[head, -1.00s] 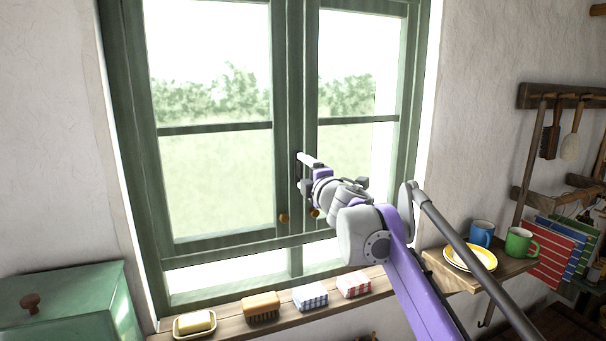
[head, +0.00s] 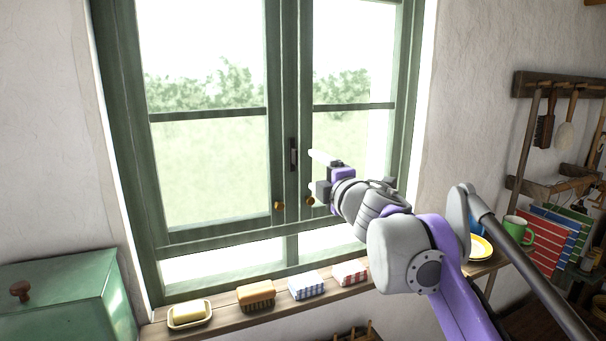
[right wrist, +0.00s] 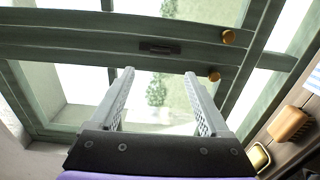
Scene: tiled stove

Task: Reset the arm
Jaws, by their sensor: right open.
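My right arm comes in from the lower right in the head view. Its right gripper (head: 318,173) is in front of the green window frame (head: 287,125), near the dark latch plate (head: 294,153) and the brass knobs (head: 279,206). In the right wrist view the two fingers of the right gripper (right wrist: 160,105) are spread apart with nothing between them. The latch plate (right wrist: 160,47) lies beyond the fingertips, apart from them. My left gripper is not in view.
The sill (head: 235,316) below holds a soap dish (head: 190,322), a brush (head: 256,296) and two folded cloths (head: 306,286). A green cabinet (head: 70,295) stands at left. At right are a green mug (head: 519,232), a yellow-rimmed plate (head: 480,247) and hanging brushes (head: 566,134).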

